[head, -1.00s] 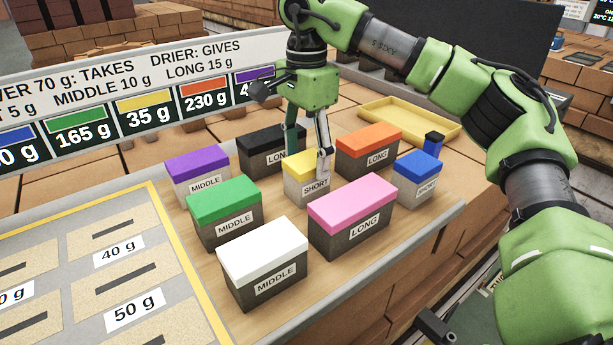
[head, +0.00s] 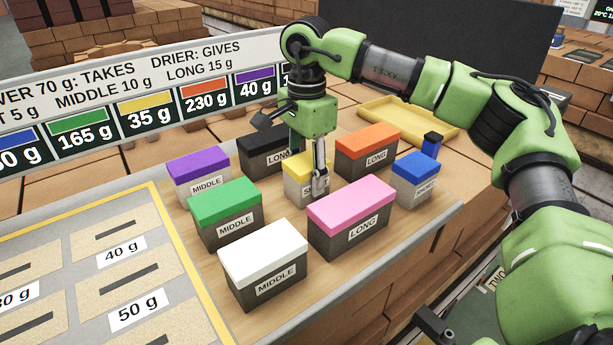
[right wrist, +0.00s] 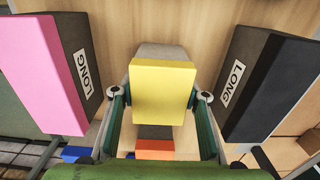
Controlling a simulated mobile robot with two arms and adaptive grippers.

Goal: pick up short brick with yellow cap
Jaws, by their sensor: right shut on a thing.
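The short brick with the yellow cap (head: 297,168) stands among other bricks on the wooden board, its label partly hidden by a finger. My right gripper (head: 308,178) has come down over it from above and is shut on it, one finger on the near label side and one behind. In the right wrist view the yellow cap (right wrist: 163,92) sits between the two fingers (right wrist: 163,100). The brick appears to rest on the board still. My left gripper is not in view.
Close around stand the pink long brick (head: 350,203), black long brick (head: 262,140), orange long brick (head: 367,139) and green middle brick (head: 224,194). Purple (head: 198,162), white (head: 262,250) and blue (head: 415,167) bricks stand farther out. A yellow tray (head: 450,133) lies behind.

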